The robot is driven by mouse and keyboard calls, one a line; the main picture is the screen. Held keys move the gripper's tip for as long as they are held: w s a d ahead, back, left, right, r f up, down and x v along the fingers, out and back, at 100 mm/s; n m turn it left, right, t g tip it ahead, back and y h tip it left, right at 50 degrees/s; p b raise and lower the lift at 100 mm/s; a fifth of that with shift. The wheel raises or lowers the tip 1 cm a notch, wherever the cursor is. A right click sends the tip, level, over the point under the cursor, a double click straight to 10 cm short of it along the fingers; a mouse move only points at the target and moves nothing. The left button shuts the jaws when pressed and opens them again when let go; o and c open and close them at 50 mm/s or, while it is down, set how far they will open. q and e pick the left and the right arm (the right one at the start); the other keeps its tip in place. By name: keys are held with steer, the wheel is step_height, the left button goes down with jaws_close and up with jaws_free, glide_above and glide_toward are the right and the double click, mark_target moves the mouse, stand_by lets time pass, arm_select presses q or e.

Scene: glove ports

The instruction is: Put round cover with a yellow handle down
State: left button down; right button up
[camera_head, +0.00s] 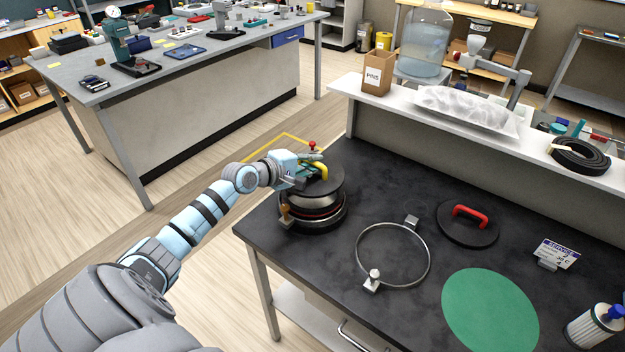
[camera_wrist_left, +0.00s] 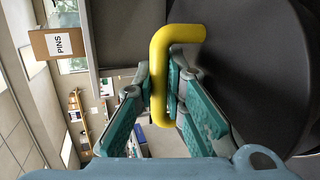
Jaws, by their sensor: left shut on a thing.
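The round dark cover with a yellow handle (camera_head: 322,183) is at the left back of the black worktop. My left gripper (camera_head: 312,168) is shut on its yellow handle, which also shows between the fingers (camera_wrist_left: 165,95) in the left wrist view. The cover sits above a round port (camera_head: 312,212) with a metal rim and a reddish ring. A gap shows between cover and port, so the cover seems raised; whether any edge touches is unclear. My right gripper is not in view.
On the black worktop (camera_head: 330,262) are an open metal ring clamp (camera_head: 428,262), a dark round cover with a red handle (camera_head: 468,223), a flat green disc (camera_head: 490,312), a service card (camera_head: 556,254) and a white-and-blue canister (camera_head: 595,325). A white shelf (camera_head: 440,115) runs behind.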

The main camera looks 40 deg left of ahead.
mark_target(310, 177)
arm_select(q)
step_height(310, 177, down, 4)
steer(key=shift+f+b, duration=0.2)
steer(key=shift+b, duration=0.55)
steer(key=shift+f, duration=0.15)
steer(key=c, duration=1.7)
jaws_free()
steer(key=shift+o, duration=0.2)
